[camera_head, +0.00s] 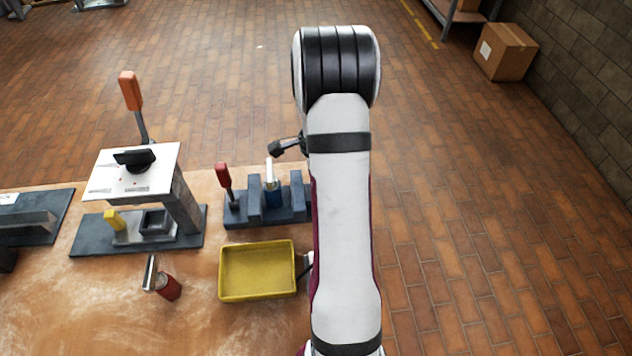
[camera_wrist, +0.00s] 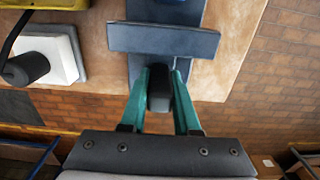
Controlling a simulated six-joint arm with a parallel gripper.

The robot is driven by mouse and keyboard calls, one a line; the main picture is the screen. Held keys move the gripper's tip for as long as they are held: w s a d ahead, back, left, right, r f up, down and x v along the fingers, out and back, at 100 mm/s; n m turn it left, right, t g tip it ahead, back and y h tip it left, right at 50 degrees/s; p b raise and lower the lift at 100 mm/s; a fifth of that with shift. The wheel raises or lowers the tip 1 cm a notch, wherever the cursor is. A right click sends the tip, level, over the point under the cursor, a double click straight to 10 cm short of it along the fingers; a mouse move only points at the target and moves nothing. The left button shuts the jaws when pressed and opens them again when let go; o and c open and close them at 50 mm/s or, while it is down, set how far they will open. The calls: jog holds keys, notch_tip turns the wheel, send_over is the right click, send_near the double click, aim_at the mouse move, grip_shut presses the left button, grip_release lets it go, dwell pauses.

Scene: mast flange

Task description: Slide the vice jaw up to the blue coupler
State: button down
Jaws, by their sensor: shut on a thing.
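The vice (camera_head: 240,218) stands on the table left of my arm, with a red lever at its left end. The blue coupler (camera_head: 273,197) is upright between its two grey blocks, with a pale pin on top. The right block, the vice jaw (camera_head: 297,192), appears a small gap away from the coupler. In the head view my arm hides the gripper.
A yellow tray (camera_head: 258,298) lies in front of the vice. A press with a white plate (camera_head: 134,168) and orange lever stands to the left. A red cylinder (camera_head: 168,288) lies on the table. In the wrist view, a white block with a black knob (camera_wrist: 27,68) is at left.

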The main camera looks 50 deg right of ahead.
jog(key=shift+w+a, duration=1.35)
jog(key=c, duration=0.6)
grip_release()
jog(key=shift+c, duration=0.2)
jog(key=shift+r, duration=0.1)
notch_tip(320, 180, up, 16)
jog(key=shift+f, duration=0.2)
